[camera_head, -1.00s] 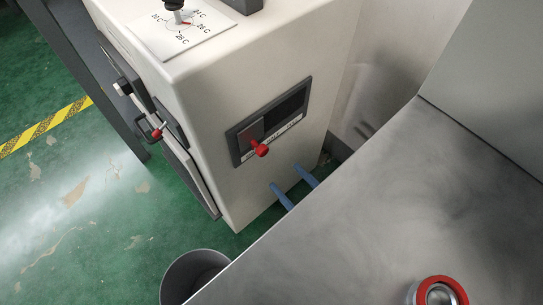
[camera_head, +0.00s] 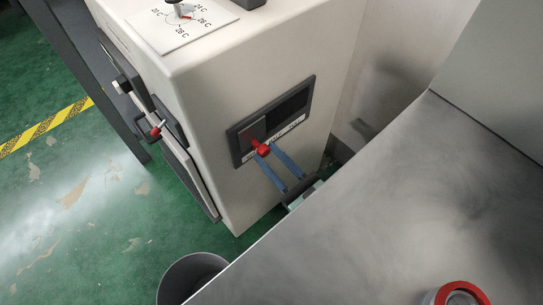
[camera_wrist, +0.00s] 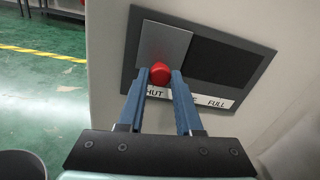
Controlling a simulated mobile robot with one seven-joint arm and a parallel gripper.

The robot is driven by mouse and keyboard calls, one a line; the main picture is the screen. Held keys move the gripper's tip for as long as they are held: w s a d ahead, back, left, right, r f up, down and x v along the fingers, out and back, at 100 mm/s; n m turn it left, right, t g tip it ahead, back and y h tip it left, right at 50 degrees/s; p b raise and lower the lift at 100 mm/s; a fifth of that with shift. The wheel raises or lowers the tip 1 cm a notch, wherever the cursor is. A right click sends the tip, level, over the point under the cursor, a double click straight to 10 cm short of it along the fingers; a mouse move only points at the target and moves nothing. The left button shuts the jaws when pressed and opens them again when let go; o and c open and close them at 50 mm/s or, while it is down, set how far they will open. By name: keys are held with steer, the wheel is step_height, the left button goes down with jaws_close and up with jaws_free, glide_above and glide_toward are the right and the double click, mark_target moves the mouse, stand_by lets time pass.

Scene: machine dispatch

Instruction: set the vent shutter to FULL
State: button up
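The vent shutter panel is a dark frame (camera_head: 303,84) on the side of the pale machine. Its grey sliding plate (camera_wrist: 165,47) sits at the left end, above the SHUT label, and a dark opening (camera_wrist: 222,62) lies to its right. The label strip (camera_wrist: 197,98) reads SHUT at left and FULL at right; its middle is hidden by a finger. A red knob (camera_head: 263,149) sticks out from the plate's lower part; it also shows in the wrist view (camera_wrist: 160,73). My gripper (camera_wrist: 160,76) has its blue fingers on both sides of the knob, seemingly touching it.
A metal worktop (camera_head: 400,190) fills the lower right, with a red-rimmed round object (camera_head: 462,291) on it. A grey bin (camera_head: 185,277) stands on the green floor. A temperature dial (camera_head: 182,17) is on top of the machine; a small red-tipped lever (camera_head: 157,129) is on its left face.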

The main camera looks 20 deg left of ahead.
jaws_close()
stand_by(1.0)
